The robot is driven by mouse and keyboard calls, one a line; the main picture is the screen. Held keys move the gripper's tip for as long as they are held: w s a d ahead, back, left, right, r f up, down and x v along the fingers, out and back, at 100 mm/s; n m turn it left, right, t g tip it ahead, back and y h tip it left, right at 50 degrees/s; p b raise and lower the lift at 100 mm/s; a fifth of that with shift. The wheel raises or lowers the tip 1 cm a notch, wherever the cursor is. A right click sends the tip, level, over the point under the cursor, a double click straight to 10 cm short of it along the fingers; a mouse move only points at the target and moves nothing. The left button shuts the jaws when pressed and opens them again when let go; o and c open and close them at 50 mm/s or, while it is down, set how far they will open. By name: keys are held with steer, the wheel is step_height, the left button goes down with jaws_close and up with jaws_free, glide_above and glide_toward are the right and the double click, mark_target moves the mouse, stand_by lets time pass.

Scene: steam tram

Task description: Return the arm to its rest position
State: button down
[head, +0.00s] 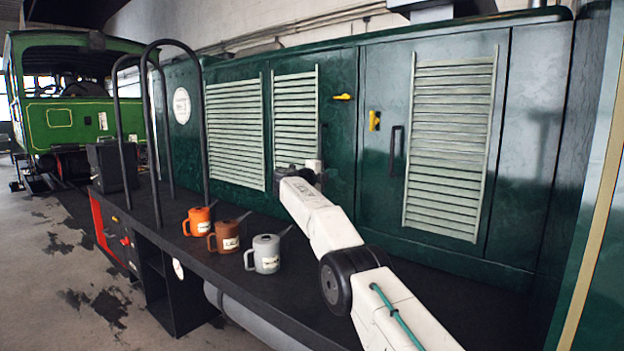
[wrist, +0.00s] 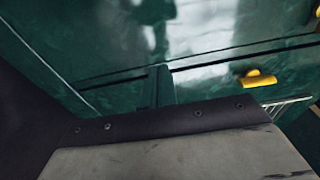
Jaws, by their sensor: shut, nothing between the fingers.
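My white arm reaches from the lower right up over the dark running board in the head view. My gripper (head: 298,170) is at its far end, small and partly hidden by the arm's own links, in front of the louvred green cabinet doors. It is shut and holds nothing. It is above and to the right of the cans and apart from them. The wrist view shows green panelling and a yellow handle (wrist: 258,78) close by, with a dark bolted edge and a grey surface filling the bottom.
An orange can (head: 197,221), a brown can (head: 227,236) and a grey can (head: 265,254) stand upright on the running board (head: 240,285). Black hoop rails (head: 205,130) rise to their left. The green cabinet wall (head: 380,200) stands close behind the arm. A green locomotive (head: 70,120) is at far left.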

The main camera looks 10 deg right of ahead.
steer(key=w+a+f+n+t+y, duration=0.5)
steer(key=w+a+n+t+y, duration=0.3)
steer(key=a+n+y, duration=0.4)
steer(key=s+a+n+g+y, duration=0.4)
steer(key=s+a+n+y, duration=0.25)
steer(key=s+n, duration=0.45)
steer(key=s+d+f+n+g+h, duration=0.1)
steer(key=s+d+g, duration=0.3)
steer(key=s, duration=2)
steer(key=s+d+f+n+g+h, duration=0.1)
steer(key=s+d, duration=0.5)
steer(key=s, duration=1.8)
steer(key=s+d+f+n+g+h, duration=0.1)
steer(key=s+d+f+n+g, duration=0.2)
steer(key=s, duration=2.1)
steer(key=shift+s+d+n+g, duration=0.2)
steer(key=shift+d+n+g, duration=0.75)
steer(key=shift+g, duration=0.95)
